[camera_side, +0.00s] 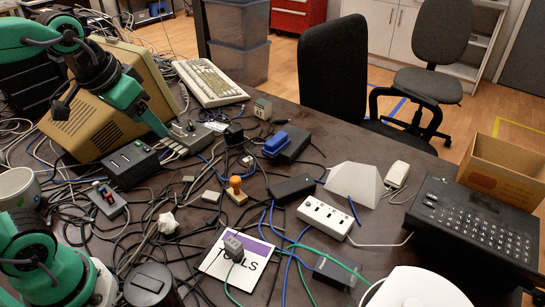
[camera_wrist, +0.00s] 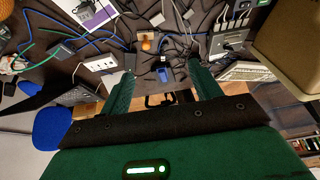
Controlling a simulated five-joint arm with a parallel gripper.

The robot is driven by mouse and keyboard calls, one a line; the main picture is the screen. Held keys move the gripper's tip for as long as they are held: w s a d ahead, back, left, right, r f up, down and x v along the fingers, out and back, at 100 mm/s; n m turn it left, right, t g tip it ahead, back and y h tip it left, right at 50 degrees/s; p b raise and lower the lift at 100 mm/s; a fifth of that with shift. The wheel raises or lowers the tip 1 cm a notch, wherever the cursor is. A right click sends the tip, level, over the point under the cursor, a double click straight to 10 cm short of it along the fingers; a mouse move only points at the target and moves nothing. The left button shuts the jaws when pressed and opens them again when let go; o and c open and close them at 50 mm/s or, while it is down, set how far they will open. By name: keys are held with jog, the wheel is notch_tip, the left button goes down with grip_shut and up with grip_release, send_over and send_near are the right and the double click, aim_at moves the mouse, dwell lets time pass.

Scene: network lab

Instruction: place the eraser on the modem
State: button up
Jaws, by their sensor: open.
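A blue block (camera_side: 275,144), which looks like the eraser, sits at or on a dark box (camera_side: 294,144) near the table's far edge; I cannot tell if it rests on it or beside it. In the wrist view the blue block (camera_wrist: 163,75) shows between my two green fingers. I cannot tell for sure which box is the modem; a black box with a lit front (camera_side: 130,164) stands at left. My gripper (camera_side: 152,121) is open and empty, by the beige monitor in the side view; in the wrist view its fingers (camera_wrist: 161,70) are wide apart.
A wooden stamp (camera_side: 236,190), a white power strip (camera_side: 326,216), a white wedge (camera_side: 355,184) and a black key panel (camera_side: 475,222) stand on the table. Many cables cross it. A beige monitor (camera_side: 100,105) and keyboard (camera_side: 209,83) are at the back left.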

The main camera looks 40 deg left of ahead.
jog(key=shift+t, duration=0.3)
jog(key=s+f, duration=0.1)
jog(key=s, duration=0.1)
jog(key=s+f, duration=0.2)
jog(key=shift+s+a+f, duration=0.1)
jog(key=shift+s+f, duration=0.1)
jog(key=shift+s, duration=0.05)
